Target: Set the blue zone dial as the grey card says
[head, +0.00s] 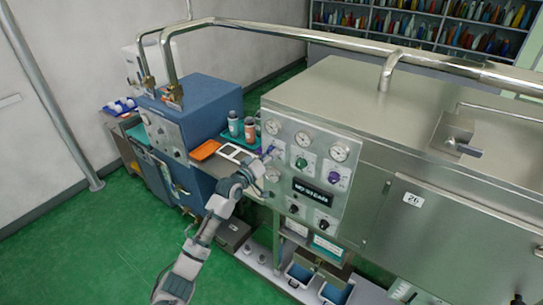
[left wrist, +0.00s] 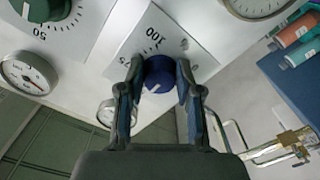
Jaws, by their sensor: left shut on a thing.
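The blue zone dial (left wrist: 158,70) sits on a pale plate with a printed scale on the steel control panel. My left gripper (left wrist: 159,77) has one finger on each side of the dial and is shut on it. The scale reads upside down in the left wrist view, with "100" above the dial; the exact setting is unclear. In the head view, my left gripper (head: 267,156) reaches the panel's upper left and mostly hides the dial. A pale card (head: 236,152) lies on the side counter; I cannot tell whether it is the grey card. My right gripper is not in view.
The panel also has a green dial (head: 301,163), a purple dial (head: 333,178), black knobs (head: 293,209), several gauges and a dark display (head: 311,191). An orange tray (head: 205,150) and bottles stand beside the blue machine (head: 197,106). Green floor is free at front left.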

